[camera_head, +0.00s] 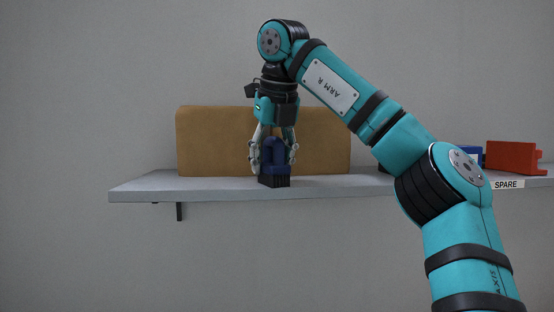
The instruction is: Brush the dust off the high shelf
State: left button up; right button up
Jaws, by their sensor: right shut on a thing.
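The high shelf (150,188) is a grey board fixed to the wall, running from the left of the picture out at the right. My right gripper (274,158) points down over the shelf's front part, left of the middle. It is shut on a dark blue brush (274,169) with black bristles below. The bristles are at the shelf's front edge; I cannot tell if they touch the surface. No dust can be made out on the shelf from here. My left gripper is not in view.
A large brown box (212,140) stands on the shelf behind the brush. At the right are a red object (512,157) and a partly hidden blue one (477,152), above a "SPARE" label (508,184). The shelf's left end is bare.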

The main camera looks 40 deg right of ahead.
jog(key=shift+w+a, duration=0.1)
jog(key=shift+a, duration=0.05)
jog(key=shift+w+a+r, duration=0.1)
jog(key=shift+w+a, duration=0.85)
jog(key=shift+a, duration=0.2)
jog(key=shift+w+a, duration=0.55)
jog(key=shift+a, duration=0.2)
jog(key=shift+w+a, duration=0.5)
jog(key=shift+a, duration=0.25)
jog(key=shift+w+a, duration=0.95)
jog(key=shift+a, duration=0.25)
jog(key=shift+w+a, duration=0.9)
jog(key=shift+a, duration=0.3)
jog(key=shift+s+d+r, duration=0.1)
jog(key=shift+d, duration=0.05)
jog(key=shift+r, duration=0.9)
